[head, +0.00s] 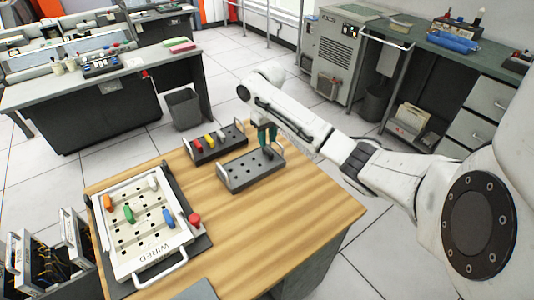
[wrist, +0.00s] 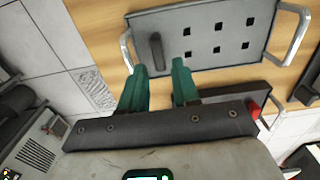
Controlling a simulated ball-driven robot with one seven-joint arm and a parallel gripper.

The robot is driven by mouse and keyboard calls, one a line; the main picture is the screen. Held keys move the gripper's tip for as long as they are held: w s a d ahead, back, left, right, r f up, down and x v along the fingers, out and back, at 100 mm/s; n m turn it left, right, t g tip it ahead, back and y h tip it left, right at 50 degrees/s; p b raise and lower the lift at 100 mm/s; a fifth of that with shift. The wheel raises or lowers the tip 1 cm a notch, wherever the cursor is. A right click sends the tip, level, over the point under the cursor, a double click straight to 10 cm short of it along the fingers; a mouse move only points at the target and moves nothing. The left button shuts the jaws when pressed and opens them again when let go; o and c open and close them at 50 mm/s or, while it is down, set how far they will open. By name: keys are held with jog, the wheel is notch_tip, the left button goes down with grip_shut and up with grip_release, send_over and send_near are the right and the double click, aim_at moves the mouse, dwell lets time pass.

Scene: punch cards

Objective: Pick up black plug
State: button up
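The black plug (wrist: 156,50) stands in a grey holed tray (wrist: 205,22) in the wrist view, near the tray's end by one handle. The same tray (head: 236,183) lies on the wooden table in the head view, where the plug (head: 268,153) is a small dark shape just below my fingers. My gripper (wrist: 159,67) has two teal fingers, spread apart with a gap in line with the plug. In the head view my gripper (head: 267,137) points down over the tray's far right end. I cannot tell whether the fingers touch the plug.
A second tray (head: 222,150) with red, yellow and white plugs stands just behind. A white panel (head: 150,248) with coloured plugs and a red knob (head: 195,220) lie at the table's left. The wooden table's (head: 290,210) right front is clear.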

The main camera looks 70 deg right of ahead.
aim_at(268, 150)
jog(key=shift+d+f, duration=0.15)
jog(key=shift+f, duration=2.45)
grip_shut()
